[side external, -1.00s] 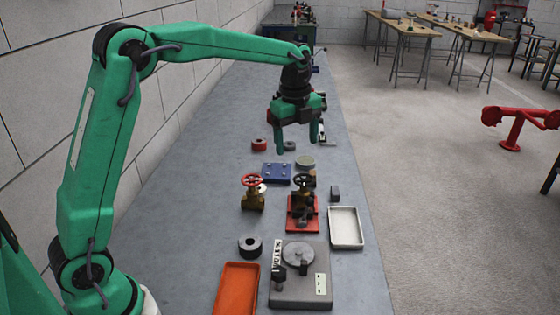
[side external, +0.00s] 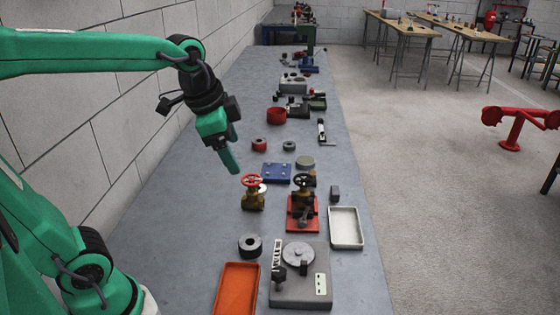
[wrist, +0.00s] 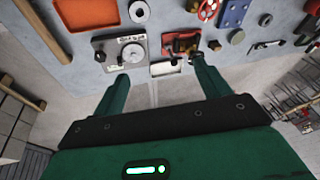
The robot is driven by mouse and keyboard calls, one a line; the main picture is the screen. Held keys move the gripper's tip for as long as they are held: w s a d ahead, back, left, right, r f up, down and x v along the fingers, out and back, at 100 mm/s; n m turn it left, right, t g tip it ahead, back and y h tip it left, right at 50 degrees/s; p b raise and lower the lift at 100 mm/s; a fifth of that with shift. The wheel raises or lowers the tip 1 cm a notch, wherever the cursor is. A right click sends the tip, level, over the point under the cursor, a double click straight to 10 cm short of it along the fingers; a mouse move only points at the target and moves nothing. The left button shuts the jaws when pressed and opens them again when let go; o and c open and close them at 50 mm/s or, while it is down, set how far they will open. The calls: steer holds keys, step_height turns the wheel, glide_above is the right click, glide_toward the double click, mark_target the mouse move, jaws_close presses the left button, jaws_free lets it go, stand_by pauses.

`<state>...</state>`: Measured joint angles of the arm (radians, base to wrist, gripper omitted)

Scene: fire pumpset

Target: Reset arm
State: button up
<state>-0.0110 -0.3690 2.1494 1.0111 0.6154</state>
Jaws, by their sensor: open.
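My gripper (side external: 230,160) hangs from my green arm at the left of the bench in the side view, angled down to the right, above the bench and behind the red-wheeled brass valve (side external: 252,193). In the wrist view my gripper (wrist: 160,84) shows two green fingers set wide apart, with nothing between them but the bench edge and a white tray (wrist: 165,68) farther off. It is open and empty. A second valve, with a black wheel (side external: 303,181), stands on a red base (side external: 303,224) to the right of the brass valve.
An orange tray (side external: 237,290), a grey plate device (side external: 300,290) and a dark ring (side external: 250,245) lie at the near end. A block wall runs along the left.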

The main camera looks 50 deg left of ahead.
steer(key=s+f+n+t, duration=0.1)
steer(key=s+f+n, duration=0.2)
steer(key=s+n, duration=0.4)
steer(key=shift+s+d+f+t, duration=0.15)
steer(key=shift+s+f+t, duration=0.2)
steer(key=shift+s, duration=0.55)
